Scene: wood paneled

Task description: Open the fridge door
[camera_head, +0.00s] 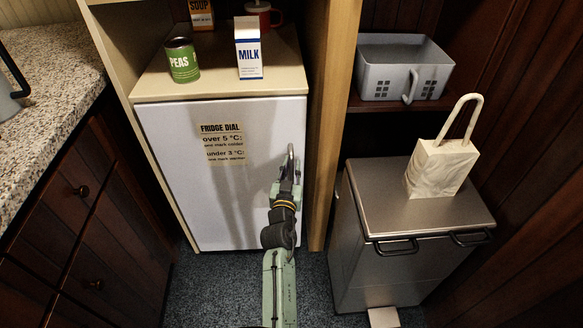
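The fridge is a small white unit set in a wooden cabinet, and its door (180,170) faces me and looks shut. A paper label (222,144) headed "FRIDGE DIAL" is on the door's upper middle. My arm reaches up from the bottom of the picture to the door's right part. My gripper (289,172) is at the upper right of the door, close to its right edge. A thin grey upright piece, possibly the door handle (291,154), shows at the gripper's tip. The arm hides the fingers' lower part, and I cannot tell whether they touch or hold it.
A PEAS can (183,61), a MILK carton (248,50), a SOUP box (201,14) and a red mug (263,15) stand above the fridge. A metal bin (385,240) bearing a pale bag (440,168) stands right. Drawers (85,210) stand left. Carpet (210,290) fronts the door.

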